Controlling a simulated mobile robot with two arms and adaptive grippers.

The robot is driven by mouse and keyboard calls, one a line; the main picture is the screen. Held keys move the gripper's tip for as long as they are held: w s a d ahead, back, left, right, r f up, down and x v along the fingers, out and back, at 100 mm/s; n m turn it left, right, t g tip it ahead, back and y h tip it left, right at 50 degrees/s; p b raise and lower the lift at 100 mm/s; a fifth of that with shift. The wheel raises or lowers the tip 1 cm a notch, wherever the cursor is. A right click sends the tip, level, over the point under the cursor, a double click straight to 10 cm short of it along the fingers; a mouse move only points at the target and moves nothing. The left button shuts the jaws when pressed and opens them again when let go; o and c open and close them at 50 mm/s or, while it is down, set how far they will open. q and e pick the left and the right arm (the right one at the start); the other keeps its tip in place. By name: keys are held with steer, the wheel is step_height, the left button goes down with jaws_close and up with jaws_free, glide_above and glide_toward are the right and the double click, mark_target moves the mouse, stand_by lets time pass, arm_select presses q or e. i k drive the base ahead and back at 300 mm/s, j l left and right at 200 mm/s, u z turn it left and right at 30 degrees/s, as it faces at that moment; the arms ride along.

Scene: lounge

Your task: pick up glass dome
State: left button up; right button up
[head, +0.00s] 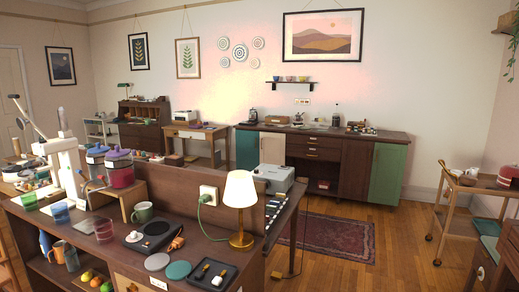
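I cannot clearly make out a glass dome in the head view. A small dark upright item with a rounded top (253,116) stands at the left end of the far sideboard (390,135); it is too small to tell whether it is glass. Neither of my grippers is in view.
A wooden trolley (470,187) stands at right.

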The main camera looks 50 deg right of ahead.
mark_target(317, 118)
steer(key=i+l+z, duration=0.1)
steer(key=l+z, duration=0.2)
steer(key=i+l+z, duration=0.25)
steer(key=l, duration=0.25)
steer(key=l+z, duration=0.3)
steer(key=i+l+z, duration=1.3)
steer(key=i, duration=0.25)
steer(key=i+z, duration=0.35)
steer(key=i, duration=2.2)
